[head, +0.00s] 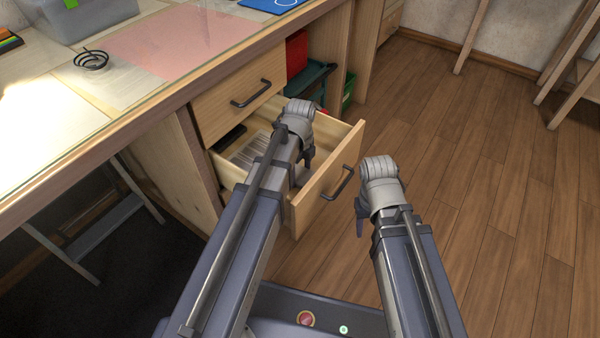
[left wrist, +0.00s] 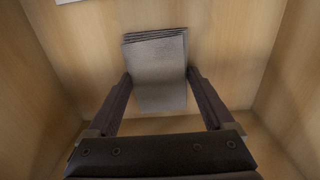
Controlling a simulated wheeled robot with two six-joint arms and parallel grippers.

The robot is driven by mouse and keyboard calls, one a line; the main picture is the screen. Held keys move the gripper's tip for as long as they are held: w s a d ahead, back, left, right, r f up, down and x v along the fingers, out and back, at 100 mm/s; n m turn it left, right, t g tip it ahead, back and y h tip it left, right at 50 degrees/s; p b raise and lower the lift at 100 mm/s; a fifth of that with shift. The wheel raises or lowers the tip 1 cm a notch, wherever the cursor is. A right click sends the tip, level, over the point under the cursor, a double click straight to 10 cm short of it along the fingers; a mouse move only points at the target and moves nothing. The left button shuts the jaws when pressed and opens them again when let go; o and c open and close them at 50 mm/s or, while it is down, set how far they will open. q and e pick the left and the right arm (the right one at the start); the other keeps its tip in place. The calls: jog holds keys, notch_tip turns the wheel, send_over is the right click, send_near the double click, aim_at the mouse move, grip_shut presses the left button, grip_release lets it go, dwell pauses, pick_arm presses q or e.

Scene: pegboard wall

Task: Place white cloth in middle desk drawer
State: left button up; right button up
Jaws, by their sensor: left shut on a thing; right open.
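The middle desk drawer (head: 330,175) is pulled open below a shut top drawer (head: 238,98). My left gripper (head: 305,160) reaches over its front panel and down into it. In the left wrist view, the gripper's two fingers (left wrist: 158,105) are on either side of a folded, layered cloth (left wrist: 157,60), which looks grey in the shade. The cloth is between the fingers, inside the drawer's wooden walls (left wrist: 245,50). In the head view my arm hides the cloth. My right gripper (head: 362,212) is open and empty, to the right of the drawer front.
The drawer also holds a striped pale item (head: 250,150) and a dark item (head: 230,138) at its left. The desk top (head: 60,120) bears a grey bin (head: 85,15) and a black coil (head: 91,60).

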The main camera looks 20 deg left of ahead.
aim_at(300, 174)
pick_arm(q)
jog(key=shift+f, duration=0.1)
jog(key=shift+f, duration=0.15)
jog(key=o, duration=1.1)
jog(key=shift+c, duration=0.2)
jog(key=shift+r, duration=0.25)
notch_tip(300, 174, up, 12)
jog(key=p, duration=1.2)
